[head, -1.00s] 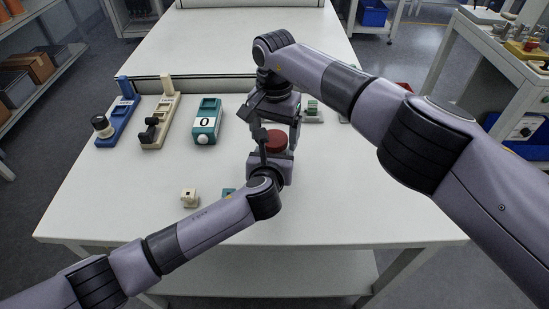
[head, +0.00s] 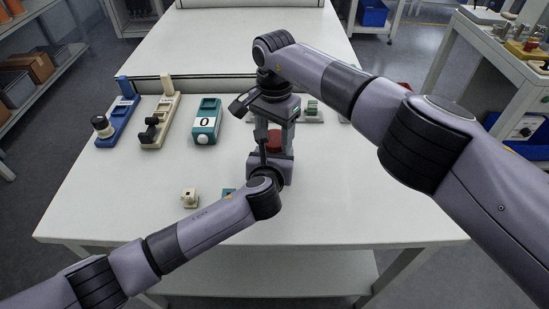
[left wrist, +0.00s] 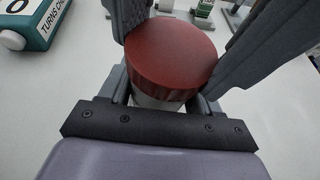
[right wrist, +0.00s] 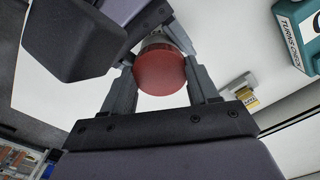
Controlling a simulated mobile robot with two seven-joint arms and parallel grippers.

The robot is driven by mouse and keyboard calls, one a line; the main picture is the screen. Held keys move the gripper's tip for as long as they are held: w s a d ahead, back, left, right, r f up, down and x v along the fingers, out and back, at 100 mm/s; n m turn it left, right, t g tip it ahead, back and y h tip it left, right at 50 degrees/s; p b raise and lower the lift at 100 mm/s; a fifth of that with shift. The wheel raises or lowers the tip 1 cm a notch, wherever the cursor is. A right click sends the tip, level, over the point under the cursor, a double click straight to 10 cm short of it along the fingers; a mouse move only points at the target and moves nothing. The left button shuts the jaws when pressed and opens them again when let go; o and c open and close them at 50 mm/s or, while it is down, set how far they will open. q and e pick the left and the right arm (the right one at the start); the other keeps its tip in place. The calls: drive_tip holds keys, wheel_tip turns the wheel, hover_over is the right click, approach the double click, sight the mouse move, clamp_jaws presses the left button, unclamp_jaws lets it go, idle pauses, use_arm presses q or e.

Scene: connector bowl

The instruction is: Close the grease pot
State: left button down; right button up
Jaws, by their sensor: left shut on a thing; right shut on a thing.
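The grease pot has a round red lid (head: 275,140), which sits on top of the pot. In the left wrist view the lid (left wrist: 172,52) covers the top of the pale pot body (left wrist: 157,98), and only part of the body shows. My left gripper (head: 270,160) is shut on the pot body low down, near the table. My right gripper (head: 274,138) points down from above, with its fingers on either side of the lid, shut on it. In the right wrist view the lid (right wrist: 160,74) lies between its fingers. The seam between lid and body is hard to see.
A blue fixture (head: 119,122), a cream fixture (head: 162,122) and a teal counter marked 0 (head: 205,121) stand at the left back of the white table (head: 370,205). A small cream block (head: 189,197) lies at the front. The table's front right is clear.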

drive_tip(key=shift+m, duration=0.3)
drive_tip(key=o, duration=1.2)
drive_tip(key=shift+c, duration=0.2)
drive_tip(key=shift+r, duration=2.25)
drive_tip(key=shift+r, duration=0.1)
drive_tip(key=shift+c, duration=0.2)
